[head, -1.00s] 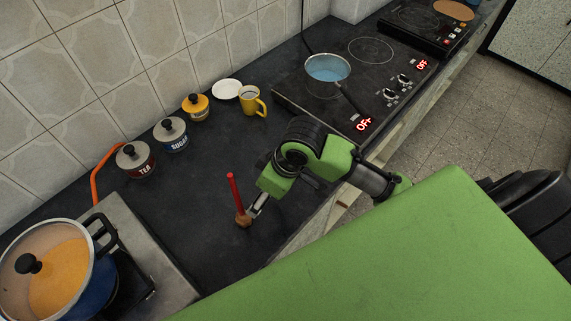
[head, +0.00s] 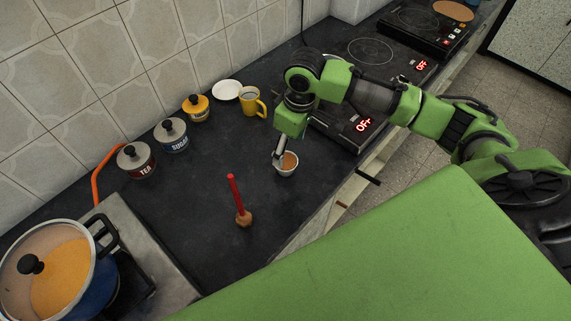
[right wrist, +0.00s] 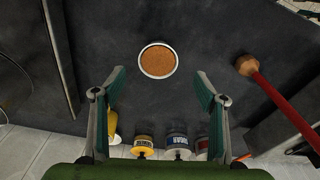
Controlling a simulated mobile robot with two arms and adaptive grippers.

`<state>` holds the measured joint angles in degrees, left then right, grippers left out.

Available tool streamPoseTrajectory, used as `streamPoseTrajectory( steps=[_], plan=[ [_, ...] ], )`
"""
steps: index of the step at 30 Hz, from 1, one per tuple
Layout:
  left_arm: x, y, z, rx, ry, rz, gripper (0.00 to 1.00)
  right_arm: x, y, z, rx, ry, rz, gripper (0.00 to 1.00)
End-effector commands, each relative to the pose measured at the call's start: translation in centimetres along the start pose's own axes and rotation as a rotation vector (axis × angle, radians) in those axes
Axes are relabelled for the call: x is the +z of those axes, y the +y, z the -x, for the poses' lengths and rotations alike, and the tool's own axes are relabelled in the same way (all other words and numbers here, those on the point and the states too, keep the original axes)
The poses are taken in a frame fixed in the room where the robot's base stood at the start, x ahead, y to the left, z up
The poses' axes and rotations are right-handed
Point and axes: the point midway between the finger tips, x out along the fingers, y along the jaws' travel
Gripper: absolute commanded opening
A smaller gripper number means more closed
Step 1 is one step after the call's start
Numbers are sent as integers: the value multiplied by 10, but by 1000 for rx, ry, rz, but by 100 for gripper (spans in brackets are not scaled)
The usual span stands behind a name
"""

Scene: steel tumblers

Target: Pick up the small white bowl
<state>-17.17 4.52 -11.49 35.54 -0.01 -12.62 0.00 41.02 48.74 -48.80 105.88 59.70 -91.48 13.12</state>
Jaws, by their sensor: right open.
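The small white bowl (head: 287,173) stands upright on the dark countertop, with something brown inside it. It also shows at the upper middle of the right wrist view (right wrist: 141,61). My right gripper (head: 281,155) is at the bowl's upper left side in the head view and partly covers it. In the right wrist view the two fingers of my right gripper (right wrist: 160,75) are spread wide. The bowl lies between and just beyond the fingertips, with nothing held. I cannot tell whether a finger touches it. My left gripper is not in view.
A yellow mug (head: 251,103), a white saucer (head: 226,90) and several lidded jars (head: 172,135) line the wall. A blue pot (head: 70,290) is at lower left. The counter around the bowl is mostly clear.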

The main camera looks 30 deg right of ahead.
Motion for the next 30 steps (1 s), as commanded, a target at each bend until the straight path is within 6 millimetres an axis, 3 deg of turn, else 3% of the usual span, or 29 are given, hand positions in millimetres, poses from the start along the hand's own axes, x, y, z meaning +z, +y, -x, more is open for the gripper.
streamPoseTrajectory(
  steps=[3, 11, 21, 29, 30],
  plan=[
    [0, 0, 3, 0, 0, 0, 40, 0, -1, -20, -1, -1, 0, 66],
    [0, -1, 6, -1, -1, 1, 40, -1, 0, -40, 0, 0, 0, 66],
    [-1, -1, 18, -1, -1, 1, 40, -3, 2, -84, 0, 0, 2, 66],
    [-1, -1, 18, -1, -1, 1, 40, -3, 3, -88, 2, 1, 3, 66],
    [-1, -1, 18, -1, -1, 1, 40, -3, 3, -88, 2, 2, 3, 58]
  ],
)
